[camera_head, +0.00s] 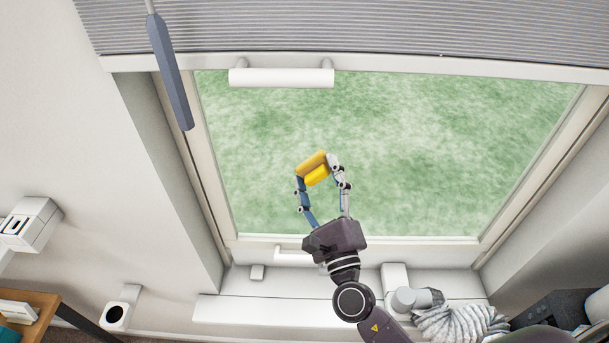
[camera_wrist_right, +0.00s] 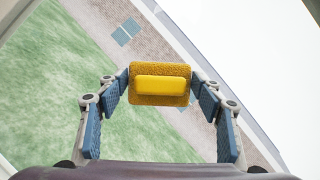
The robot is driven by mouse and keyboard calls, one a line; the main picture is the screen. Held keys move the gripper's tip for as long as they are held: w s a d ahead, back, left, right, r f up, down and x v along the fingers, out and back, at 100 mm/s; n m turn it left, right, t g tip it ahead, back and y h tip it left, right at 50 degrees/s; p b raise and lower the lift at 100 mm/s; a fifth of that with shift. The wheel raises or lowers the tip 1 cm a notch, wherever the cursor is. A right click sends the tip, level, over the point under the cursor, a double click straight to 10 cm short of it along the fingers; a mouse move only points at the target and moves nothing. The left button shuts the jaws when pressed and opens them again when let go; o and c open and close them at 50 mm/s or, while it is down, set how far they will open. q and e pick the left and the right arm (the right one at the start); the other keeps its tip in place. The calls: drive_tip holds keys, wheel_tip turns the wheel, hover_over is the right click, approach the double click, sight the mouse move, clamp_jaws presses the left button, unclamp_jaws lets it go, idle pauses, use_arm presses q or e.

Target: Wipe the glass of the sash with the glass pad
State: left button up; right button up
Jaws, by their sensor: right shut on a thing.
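The glass pad is a yellow block on a darker yellow base (camera_head: 312,166). My right gripper (camera_head: 318,172) is shut on the glass pad, with one finger on each side. In the right wrist view the pad (camera_wrist_right: 160,85) sits between the blue fingertips (camera_wrist_right: 160,82). The sash (camera_head: 208,170) has a pale frame around a large pane of glass (camera_head: 430,140), with green ground behind it. The pad is in front of the lower left-middle part of the glass. I cannot tell whether it touches the glass. My left gripper is out of view.
A grey pleated blind (camera_head: 350,27) hangs across the top, with a white bar handle (camera_head: 281,77) below it. A blue-grey wand (camera_head: 170,75) hangs at the upper left. A ribbed white hose (camera_head: 460,322) lies by the sill (camera_head: 250,310). A wooden table (camera_head: 42,303) stands at lower left.

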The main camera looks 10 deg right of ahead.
drive_tip(key=shift+s+d+b, duration=0.25)
drive_tip(key=shift+s+d, duration=0.2)
drive_tip(key=shift+d, duration=1.1)
drive_tip(key=shift+s+d+b, duration=0.25)
drive_tip(key=shift+s+d, duration=0.15)
drive_tip(key=shift+d, duration=1.1)
drive_tip(key=shift+s+d+b, duration=0.25)
drive_tip(key=shift+s+d, duration=0.2)
drive_tip(key=shift+d, duration=1.1)
drive_tip(key=a+f+b, duration=0.1)
drive_tip(key=a, duration=0.2)
drive_tip(key=w+a+f+b, duration=0.1)
drive_tip(key=a+f, duration=0.1)
drive_tip(key=a, duration=0.1)
drive_tip(key=w+a+f+b, duration=0.1)
drive_tip(key=a+f, duration=0.1)
drive_tip(key=a, duration=0.1)
drive_tip(key=shift+w+f, duration=0.1)
drive_tip(key=shift+w, duration=0.15)
drive_tip(key=s+a, duration=0.1)
drive_tip(key=s, duration=0.5)
drive_tip(key=shift+s+a+b, duration=0.35)
drive_tip(key=shift+a, duration=0.05)
